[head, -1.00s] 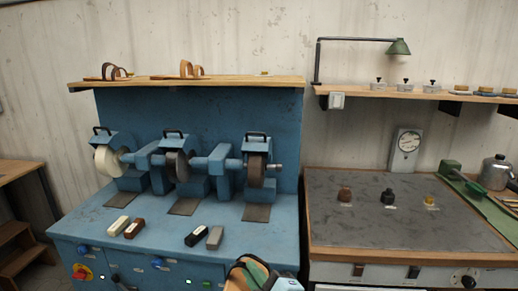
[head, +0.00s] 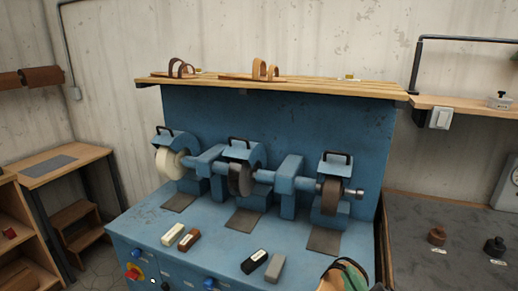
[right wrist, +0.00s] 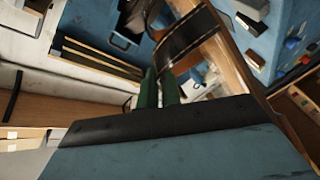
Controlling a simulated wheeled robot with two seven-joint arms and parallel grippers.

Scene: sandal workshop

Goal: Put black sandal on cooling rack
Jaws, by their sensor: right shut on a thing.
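The black sandal shows in the right wrist view as a tan sole with a wide black strap (right wrist: 187,38). My right gripper (right wrist: 160,88) is shut on it with green fingers. In the head view only a piece of the sandal (head: 327,277) and the gripper (head: 350,276) show at the bottom edge, in front of the blue machine. The cooling rack (head: 335,88) is the slatted wooden shelf on top of the machine. A brown sandal (head: 180,69) and a tan sandal (head: 265,71) stand on its left and middle. My left gripper is not in view.
The blue machine (head: 275,120) has several wheels below the rack, with small blocks (head: 254,261) on its front surface. A wall shelf (head: 460,106) with a lamp post stands right of the rack.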

